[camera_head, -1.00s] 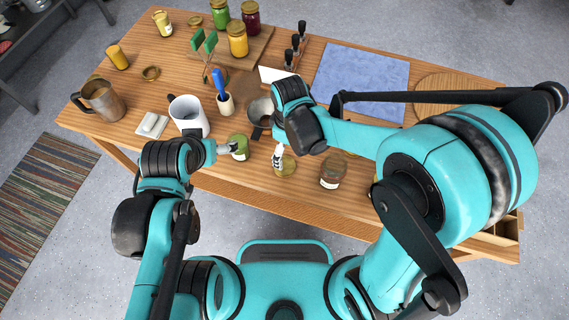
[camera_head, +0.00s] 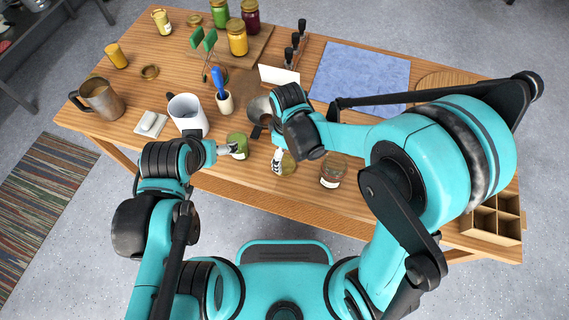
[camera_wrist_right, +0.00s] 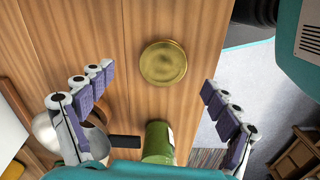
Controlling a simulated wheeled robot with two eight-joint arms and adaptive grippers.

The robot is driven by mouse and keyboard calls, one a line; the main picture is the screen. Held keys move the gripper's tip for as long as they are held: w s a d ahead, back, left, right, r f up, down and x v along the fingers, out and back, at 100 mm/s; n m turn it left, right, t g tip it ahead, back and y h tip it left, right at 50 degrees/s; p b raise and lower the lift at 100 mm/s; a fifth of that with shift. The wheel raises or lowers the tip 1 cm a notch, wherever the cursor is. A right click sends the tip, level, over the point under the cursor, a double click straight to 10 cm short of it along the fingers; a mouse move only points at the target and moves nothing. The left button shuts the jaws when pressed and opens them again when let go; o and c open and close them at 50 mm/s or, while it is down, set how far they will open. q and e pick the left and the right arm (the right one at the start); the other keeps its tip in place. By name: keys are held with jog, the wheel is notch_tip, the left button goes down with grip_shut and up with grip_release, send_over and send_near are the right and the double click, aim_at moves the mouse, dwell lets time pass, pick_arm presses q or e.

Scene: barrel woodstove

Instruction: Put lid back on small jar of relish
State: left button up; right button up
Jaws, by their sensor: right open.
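The small green relish jar (camera_head: 238,146) stands near the front edge of the wooden table; its lower part shows in the right wrist view (camera_wrist_right: 158,140). My left gripper (camera_head: 230,149) is at the jar's left side, but its grip is too small to make out. A round gold lid (camera_wrist_right: 163,63) lies flat on the table to the right of the jar; in the head view the lid (camera_head: 289,164) is partly covered by my right gripper (camera_head: 280,159). My right gripper is open and empty, its fingers (camera_wrist_right: 157,82) spread wide on both sides of the lid.
A brown jar (camera_head: 332,172) stands just right of the lid. A metal pan (camera_head: 259,108) and a white mug (camera_head: 187,115) are behind the relish jar. A compartmented wooden box (camera_head: 494,220) is at the right edge. A blue cloth (camera_head: 362,80) lies farther back.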

aim_at(285, 164)
jog(key=f+b, duration=0.1)
jog(key=f, duration=0.1)
jog(key=f+b, duration=0.1)
jog(key=f, duration=0.1)
jog(key=shift+s+a, duration=0.2)
jog(key=shift+f, duration=0.55)
jog(key=shift+r, duration=0.1)
jog(key=c, duration=0.9)
